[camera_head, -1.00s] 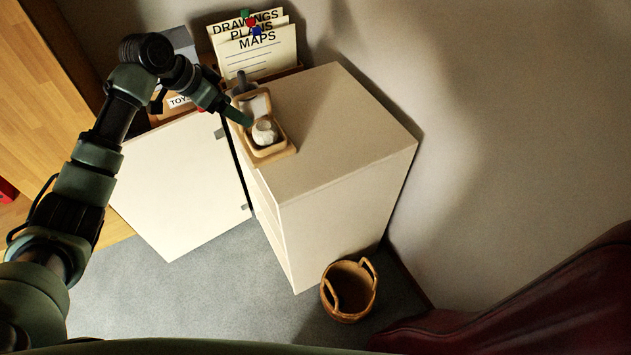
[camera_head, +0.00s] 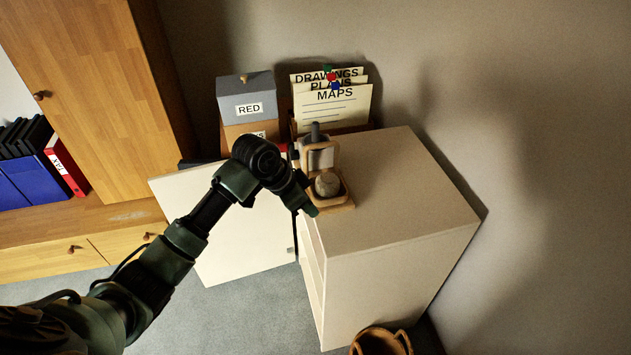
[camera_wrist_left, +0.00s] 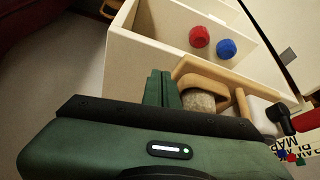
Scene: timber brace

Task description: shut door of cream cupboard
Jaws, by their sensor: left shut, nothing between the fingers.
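The cream cupboard (camera_head: 395,270) stands against the wall in the head view. Its door (camera_head: 245,245) stands wide open to the left, partly hidden behind my left arm. My left gripper (camera_head: 313,211) is shut and empty by the cupboard's top left edge, beside a wooden tray, apart from the door's free edge. In the left wrist view its closed fingers (camera_wrist_left: 160,88) are in front of the open cupboard (camera_wrist_left: 150,48). A red (camera_wrist_left: 199,36) and a blue (camera_wrist_left: 226,48) round object show inside. My right gripper is not in view.
A wooden tray (camera_head: 340,206) with a pale round object (camera_head: 327,184) stands on the cupboard top's left edge. A grey box marked RED (camera_head: 246,98) and a paper holder (camera_head: 340,105) stand behind. A basket (camera_head: 380,342) is on the floor in front. Wooden furniture (camera_head: 95,95) is left.

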